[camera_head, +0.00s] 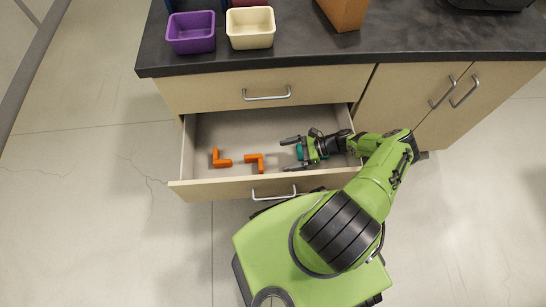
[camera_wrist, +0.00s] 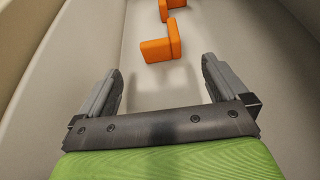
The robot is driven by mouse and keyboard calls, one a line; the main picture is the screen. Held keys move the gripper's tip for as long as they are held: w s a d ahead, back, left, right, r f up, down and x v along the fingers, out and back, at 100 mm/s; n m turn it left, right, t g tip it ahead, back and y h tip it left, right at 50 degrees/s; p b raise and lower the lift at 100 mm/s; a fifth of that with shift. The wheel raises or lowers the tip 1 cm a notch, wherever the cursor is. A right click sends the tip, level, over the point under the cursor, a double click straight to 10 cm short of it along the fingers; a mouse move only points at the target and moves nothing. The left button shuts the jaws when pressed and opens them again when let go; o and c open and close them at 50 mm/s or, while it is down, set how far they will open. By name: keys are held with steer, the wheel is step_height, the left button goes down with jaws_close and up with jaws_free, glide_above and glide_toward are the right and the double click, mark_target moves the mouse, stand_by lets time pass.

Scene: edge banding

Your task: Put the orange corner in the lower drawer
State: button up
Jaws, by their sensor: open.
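The lower drawer (camera_head: 227,188) is pulled open below the countertop. Two orange corners lie on its floor. The left orange corner (camera_head: 220,160) is toward the drawer's left side. The right orange corner (camera_head: 256,160) lies near the middle, closer to my gripper. My gripper (camera_head: 287,155) is inside the drawer space, to the right of both corners, with its fingers apart and nothing between them. In the wrist view my gripper (camera_wrist: 162,85) shows open, and the nearer orange corner (camera_wrist: 162,45) lies ahead of the fingertips, apart from them. The other one (camera_wrist: 163,10) is partly cut off at the top.
The shut upper drawer (camera_head: 220,92) is above the open one. A purple bin (camera_head: 191,34), a cream bin (camera_head: 250,29) and an orange-brown box (camera_head: 343,10) stand on the dark countertop (camera_head: 440,45). Cabinet doors (camera_head: 425,90) are shut at the right. The floor at left is clear.

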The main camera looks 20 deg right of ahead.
steer(key=shift+v, duration=0.8)
step_height(320, 180, up, 32)
steer(key=w+a+n+g+h, duration=0.15)
steer(key=n+g+h, duration=0.35)
steer(key=n+h, duration=0.7)
steer(key=s+a+r+n+t+h, duration=0.1)
steer(key=s+a+r+n, duration=0.2)
steer(key=r, duration=0.2)
steer(key=s+a+r+n+t, duration=0.1)
steer(key=s+a+r+n, duration=0.1)
steer(key=s+r+n, duration=0.3)
steer(key=s+a+r+t, duration=0.1)
steer(key=s+r+t, duration=0.1)
steer(key=s, duration=0.3)
steer(key=s+a+r+n+t, duration=0.1)
steer(key=s+a+r+t, duration=0.1)
steer(key=s, duration=0.3)
steer(key=shift+a+r+n, duration=0.25)
steer(key=shift+r+n, duration=0.05)
steer(key=shift+r, duration=0.45)
steer(key=shift+w, duration=0.1)
